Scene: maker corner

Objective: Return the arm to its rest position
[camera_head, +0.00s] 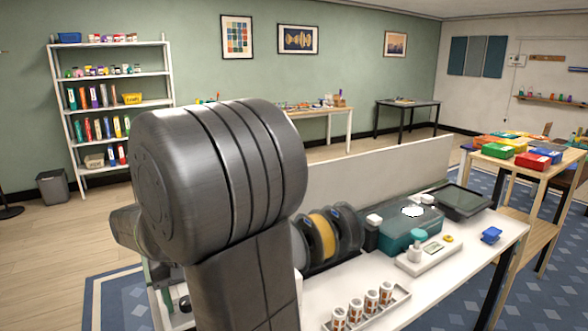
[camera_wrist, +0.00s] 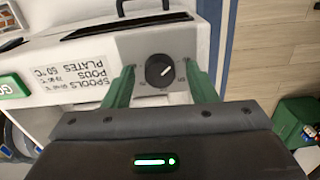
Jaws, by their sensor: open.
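In the wrist view my gripper (camera_wrist: 160,72) is open. Its two green fingers stand on either side of a round black knob (camera_wrist: 160,71) with a white pointer mark, set in a grey panel (camera_wrist: 185,42) on a white appliance (camera_wrist: 75,48). I cannot tell whether the fingers touch the knob. A printed label left of the knob lists spools, pods and plates with temperatures.
A white bench (camera_head: 460,262) holds filament spools (camera_head: 322,238), a teal box (camera_head: 405,232), a tray of small jars (camera_head: 368,308) and a blue item (camera_head: 491,235). A low grey partition (camera_head: 380,178) stands behind. A green button (camera_wrist: 12,87) is left of the label. Wooden floor is open at left.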

